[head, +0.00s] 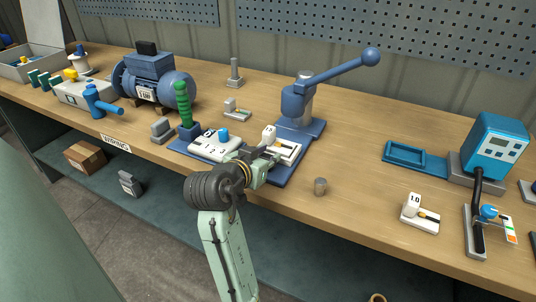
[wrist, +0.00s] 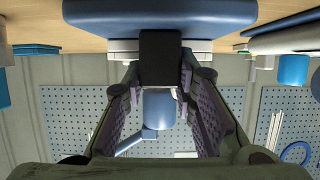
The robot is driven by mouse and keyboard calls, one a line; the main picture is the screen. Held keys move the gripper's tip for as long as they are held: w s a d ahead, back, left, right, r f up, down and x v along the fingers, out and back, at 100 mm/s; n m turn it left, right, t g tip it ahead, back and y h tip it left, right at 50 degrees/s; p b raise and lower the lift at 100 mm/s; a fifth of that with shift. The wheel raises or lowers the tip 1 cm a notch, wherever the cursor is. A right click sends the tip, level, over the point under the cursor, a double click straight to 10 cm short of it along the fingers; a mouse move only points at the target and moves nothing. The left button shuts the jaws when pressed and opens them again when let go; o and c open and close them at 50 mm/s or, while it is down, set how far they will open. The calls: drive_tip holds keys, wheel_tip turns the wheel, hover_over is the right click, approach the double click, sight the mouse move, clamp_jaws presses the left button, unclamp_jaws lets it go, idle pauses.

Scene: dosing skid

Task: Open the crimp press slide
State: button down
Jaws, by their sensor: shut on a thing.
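A blue press (head: 297,103) with a long ball-ended lever stands at the back of a blue base plate (head: 300,172) on the bench. A pale slide unit (head: 287,150) with an upright white label block (head: 268,133) lies on the front of that plate. My gripper (head: 262,163) reaches it from the front. In the wrist view my gripper (wrist: 160,80) is shut on a black block (wrist: 160,57), which looks like the slide's handle. The fingers hide most of it in the head view. I cannot tell how far the slide is out.
A white block with a blue knob (head: 214,147) and a green handle (head: 183,104) stand left of my gripper. A similar label-block unit (head: 420,216) sits farther right. Bench between them is clear.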

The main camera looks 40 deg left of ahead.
drive_tip(key=c, duration=1.3)
unclamp_jaws()
drive_tip(key=v, duration=1.2)
